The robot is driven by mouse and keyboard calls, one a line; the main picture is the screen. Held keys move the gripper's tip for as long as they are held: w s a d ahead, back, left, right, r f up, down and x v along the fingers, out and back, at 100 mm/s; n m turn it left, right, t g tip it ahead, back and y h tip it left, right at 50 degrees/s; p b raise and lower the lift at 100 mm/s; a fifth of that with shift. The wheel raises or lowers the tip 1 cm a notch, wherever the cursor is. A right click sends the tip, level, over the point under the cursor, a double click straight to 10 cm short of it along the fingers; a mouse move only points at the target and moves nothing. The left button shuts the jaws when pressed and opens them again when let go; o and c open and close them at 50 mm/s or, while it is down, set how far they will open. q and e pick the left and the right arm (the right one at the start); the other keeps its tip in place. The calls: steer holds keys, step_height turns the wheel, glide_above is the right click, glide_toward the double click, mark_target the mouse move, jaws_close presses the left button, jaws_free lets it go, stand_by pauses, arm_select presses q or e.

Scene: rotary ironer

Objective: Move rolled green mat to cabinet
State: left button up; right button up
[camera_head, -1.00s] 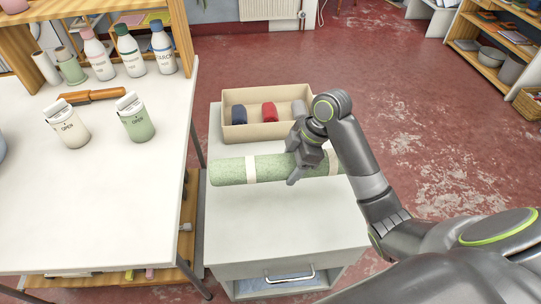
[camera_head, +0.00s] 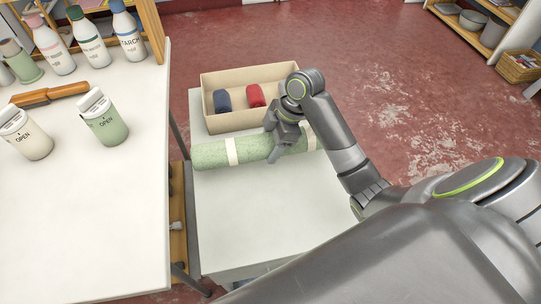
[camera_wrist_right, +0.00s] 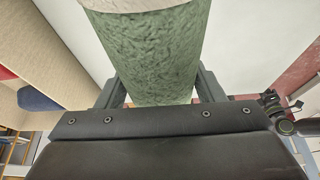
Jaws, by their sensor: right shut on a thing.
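The rolled green mat (camera_head: 208,154) has pale bands and lies lengthwise across the white cabinet (camera_head: 245,205), just in front of the tan box. My right gripper (camera_head: 277,152) is shut on the mat near its middle. In the right wrist view the mat (camera_wrist_right: 155,50) sits between the two fingers. I cannot tell whether the mat touches the cabinet top. Its right end is partly hidden by my right arm. My left gripper is not in view.
The tan box (camera_head: 235,124) on the cabinet's back holds a dark blue roll (camera_head: 222,101) and a red roll (camera_head: 256,96). A white table (camera_head: 90,210) at left carries several bottles, two cartons and a brown-handled tool (camera_head: 50,94). The cabinet's front top is clear.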

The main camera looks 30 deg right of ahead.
step_height(320, 180, down, 4)
steer(key=shift+f+b, duration=0.2)
steer(key=shift+b, duration=0.45)
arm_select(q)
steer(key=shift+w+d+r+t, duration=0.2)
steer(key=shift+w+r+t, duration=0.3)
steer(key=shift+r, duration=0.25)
arm_select(e)
steer(key=shift+f, duration=0.25)
steer(key=shift+f, duration=0.15)
steer(key=o, duration=1.3)
